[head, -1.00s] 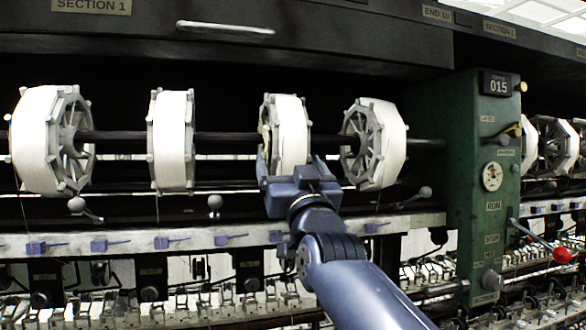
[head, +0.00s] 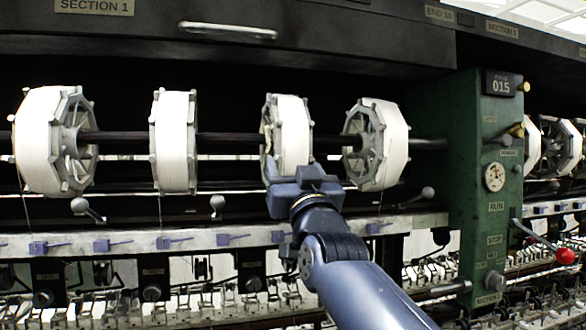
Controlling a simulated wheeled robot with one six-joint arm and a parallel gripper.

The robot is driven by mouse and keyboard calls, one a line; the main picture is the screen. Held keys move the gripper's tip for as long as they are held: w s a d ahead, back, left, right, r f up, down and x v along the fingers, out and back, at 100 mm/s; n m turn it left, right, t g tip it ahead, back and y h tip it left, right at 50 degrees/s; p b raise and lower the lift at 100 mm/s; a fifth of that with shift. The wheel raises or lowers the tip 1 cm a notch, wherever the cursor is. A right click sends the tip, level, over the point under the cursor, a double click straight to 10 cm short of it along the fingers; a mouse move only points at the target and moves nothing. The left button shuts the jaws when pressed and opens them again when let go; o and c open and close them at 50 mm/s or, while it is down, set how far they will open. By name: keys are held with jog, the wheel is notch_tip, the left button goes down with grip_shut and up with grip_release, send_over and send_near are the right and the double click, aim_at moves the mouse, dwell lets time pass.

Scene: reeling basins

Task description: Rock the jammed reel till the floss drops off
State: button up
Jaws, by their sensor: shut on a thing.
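Several white-wound reels sit on one dark horizontal shaft. The third reel from the left (head: 291,128) has my gripper (head: 298,170) at its lower front rim. The gripper is shut on this reel; its fingertips are mostly hidden behind its own body. A small pale yellowish patch, perhaps the floss (head: 267,132), shows at the reel's left edge; I cannot make out its shape.
Other reels stand close on both sides, at left (head: 174,140) and right (head: 382,145). A pale rail (head: 200,238) with blue clips and ball-ended levers runs below. A green post (head: 485,190) with a red-knobbed lever (head: 563,256) stands at right.

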jog(key=shift+r, duration=0.45)
dwell(0.4)
jog(key=shift+w+f+t+b, duration=0.15)
jog(key=shift+f+t+b, duration=0.15)
jog(key=shift+b, duration=0.55)
jog(key=shift+w+a+f+t+y+b, duration=0.15)
jog(key=shift+t+b, duration=0.25)
jog(key=shift+b, duration=0.65)
jog(key=shift+w+f+t+y+b, duration=0.15)
jog(key=shift+f+t+b, duration=0.2)
jog(key=shift+b, duration=0.65)
jog(key=shift+r, duration=0.3)
jog(key=shift+r+p, duration=0.15)
jog(key=shift+p, duration=0.35)
jog(key=shift+s+r+g+p, duration=0.25)
jog(key=shift+g+p, duration=0.2)
jog(key=shift+p, duration=0.2)
jog(key=shift+s+r+g+p, duration=0.15)
jog(key=shift+g+p, duration=0.25)
jog(key=shift+p, duration=0.4)
jog(key=shift+s+p, duration=0.1)
jog(key=shift+p, duration=0.3)
jog(key=shift+w+f+t+b, duration=0.3)
jog(key=shift+f+b, duration=0.2)
jog(key=shift+b, duration=1.3)
